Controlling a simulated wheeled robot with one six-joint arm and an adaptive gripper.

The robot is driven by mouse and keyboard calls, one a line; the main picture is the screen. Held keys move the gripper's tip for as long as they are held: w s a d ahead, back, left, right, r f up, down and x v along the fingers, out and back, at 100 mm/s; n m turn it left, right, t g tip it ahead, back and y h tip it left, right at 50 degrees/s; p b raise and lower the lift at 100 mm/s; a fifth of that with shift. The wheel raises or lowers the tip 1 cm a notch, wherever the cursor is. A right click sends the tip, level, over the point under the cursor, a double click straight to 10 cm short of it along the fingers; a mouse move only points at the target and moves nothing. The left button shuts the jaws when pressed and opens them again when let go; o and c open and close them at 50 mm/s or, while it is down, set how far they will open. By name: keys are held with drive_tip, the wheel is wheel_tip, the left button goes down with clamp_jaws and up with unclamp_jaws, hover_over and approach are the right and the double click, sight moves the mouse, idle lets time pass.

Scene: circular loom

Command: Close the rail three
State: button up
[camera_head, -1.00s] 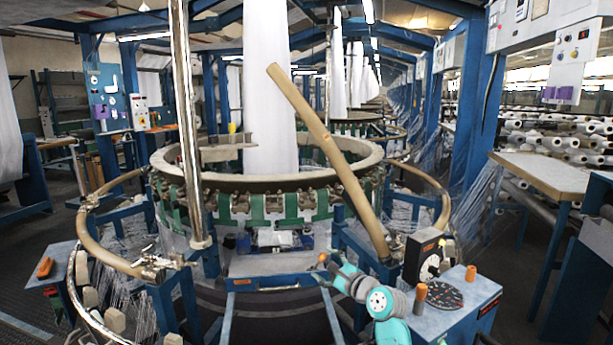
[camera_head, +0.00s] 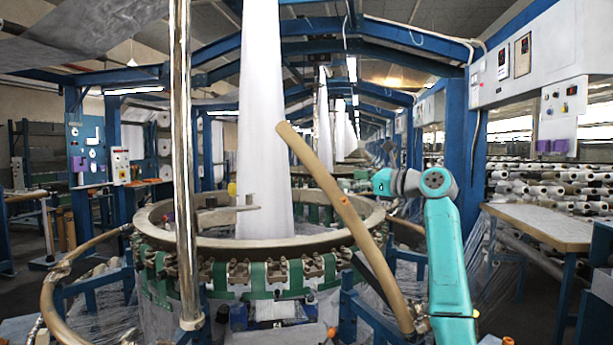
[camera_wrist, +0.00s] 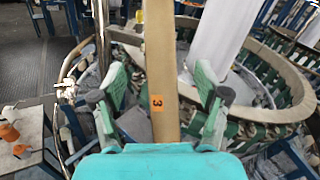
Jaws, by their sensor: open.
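Rail three (camera_head: 340,215) is a long tan bar. It stands raised and tilted, its lower end by the loom's front right and its free upper end leaning left. In the wrist view, rail three (camera_wrist: 161,50) runs up the middle, with an orange label marked 3 (camera_wrist: 157,103). My gripper (camera_wrist: 162,85) is open, one finger on each side of the rail. I cannot tell whether either finger touches it. In the head view my teal arm stands right of the rail, and the fingers cannot be made out. The circular loom (camera_head: 222,248) is behind the rail.
A shiny vertical pole (camera_head: 184,160) stands at the loom's front left. Another curved rail (camera_head: 62,275) lies low around the left side. White fabric (camera_head: 262,130) hangs into the loom's centre. A wooden-topped table (camera_head: 550,235) stands on the right.

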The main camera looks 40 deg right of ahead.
sight(321, 175)
drive_tip(key=w, duration=0.3)
drive_tip(key=w+a, duration=0.1)
drive_tip(key=w, duration=0.6)
drive_tip(key=shift+w+a+r, duration=0.2)
drive_tip(key=shift+w+a, duration=0.15)
drive_tip(key=shift+w, duration=0.05)
clamp_jaws()
